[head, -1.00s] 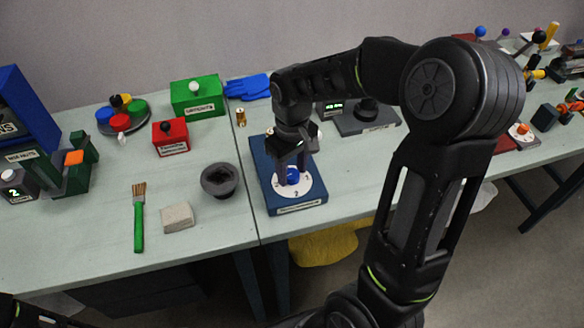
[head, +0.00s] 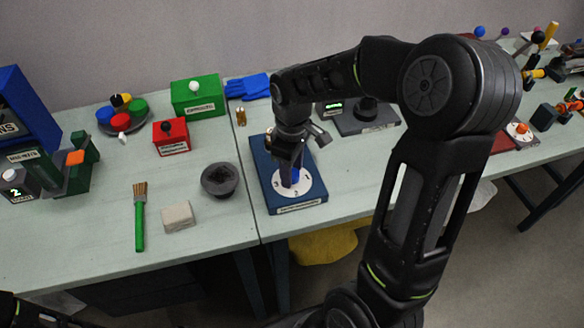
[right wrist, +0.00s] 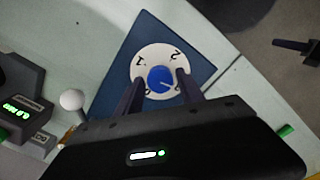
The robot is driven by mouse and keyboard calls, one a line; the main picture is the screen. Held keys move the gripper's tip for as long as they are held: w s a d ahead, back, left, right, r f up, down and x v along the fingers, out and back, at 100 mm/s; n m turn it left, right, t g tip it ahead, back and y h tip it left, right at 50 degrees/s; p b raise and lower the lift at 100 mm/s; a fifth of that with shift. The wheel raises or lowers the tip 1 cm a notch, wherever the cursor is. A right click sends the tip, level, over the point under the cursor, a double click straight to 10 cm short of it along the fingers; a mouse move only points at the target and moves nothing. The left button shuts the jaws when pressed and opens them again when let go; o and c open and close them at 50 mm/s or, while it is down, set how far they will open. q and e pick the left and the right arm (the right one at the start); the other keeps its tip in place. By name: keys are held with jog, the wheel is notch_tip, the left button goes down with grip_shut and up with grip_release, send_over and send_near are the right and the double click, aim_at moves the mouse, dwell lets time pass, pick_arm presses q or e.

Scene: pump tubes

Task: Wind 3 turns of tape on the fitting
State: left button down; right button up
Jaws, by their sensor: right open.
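A blue base (head: 260,174) with a front label too small to read lies on the bench. It carries a white numbered disc (head: 303,190) with a blue knob (head: 295,174) at its middle. In the right wrist view the disc (right wrist: 148,54) shows numerals, and the knob (right wrist: 160,79) has a pale pointer line. My right gripper (head: 291,183) points down over the disc, open, with one finger on each side of the knob. Whether the fingers touch it is unclear. A small brass piece (head: 241,117), perhaps the fitting, stands behind the base. My left gripper is out of view.
A grey bowl (head: 220,181), a pale block (head: 177,217) and a green brush (head: 139,222) are left of the base. Red (head: 171,138) and green (head: 198,97) boxes stand behind. A dark grey device (head: 366,119) is at the back right. The bench front edge is close.

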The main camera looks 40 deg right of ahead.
jog(key=n, duration=0.2)
jog(key=shift+n, duration=0.3)
jog(key=n+p, duration=0.1)
jog(key=n, duration=0.2)
jog(key=shift+n, duration=0.4)
jog(key=n+p, duration=0.1)
jog(key=n, duration=0.1)
jog(key=shift+r+n, duration=0.1)
jog(key=shift+n, duration=0.7)
jog(key=shift+c, duration=0.2)
